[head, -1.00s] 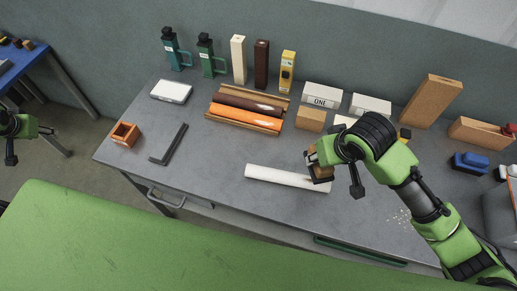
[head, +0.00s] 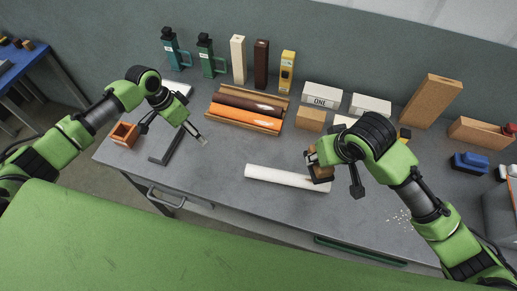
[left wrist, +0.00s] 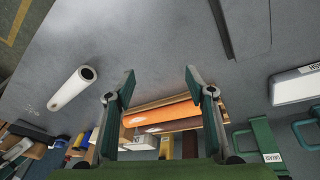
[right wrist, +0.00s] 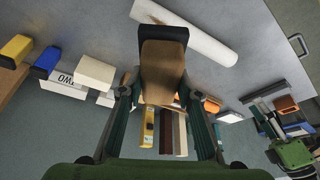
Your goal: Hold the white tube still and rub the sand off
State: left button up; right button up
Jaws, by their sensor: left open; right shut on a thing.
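The white tube (head: 275,175) lies on the grey workbench near its front edge; it also shows in the left wrist view (left wrist: 72,90) and the right wrist view (right wrist: 190,34). My right gripper (head: 315,165) is shut on a tan brush-like block with a dark end (right wrist: 162,65), at the tube's right end. Whether the dark end touches the tube I cannot tell. My left gripper (head: 198,138) is open and empty above the bench, left of the tube and apart from it.
Pale grains (head: 398,217) lie on the bench at the right. Behind the tube is a wooden tray (head: 278,131) with orange and brown rolls. A dark angle piece (head: 160,158) and orange box (head: 124,134) lie left. Bare bench lies between my left gripper and the tube.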

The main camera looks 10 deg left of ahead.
pick_arm(q)
jog(key=d+r+m+g, duration=0.15)
jog(key=d+m, duration=0.35)
jog(key=d, duration=0.9)
notch_tip(320, 180, up, 2)
jog(key=r+m+y, duration=0.1)
jog(key=m+y, duration=0.2)
jog(key=m, duration=0.3)
send_over(259, 169)
notch_tip(259, 169, down, 11)
jog(key=shift+a+f, duration=0.1)
jog(key=shift+f, duration=0.1)
grip_shut()
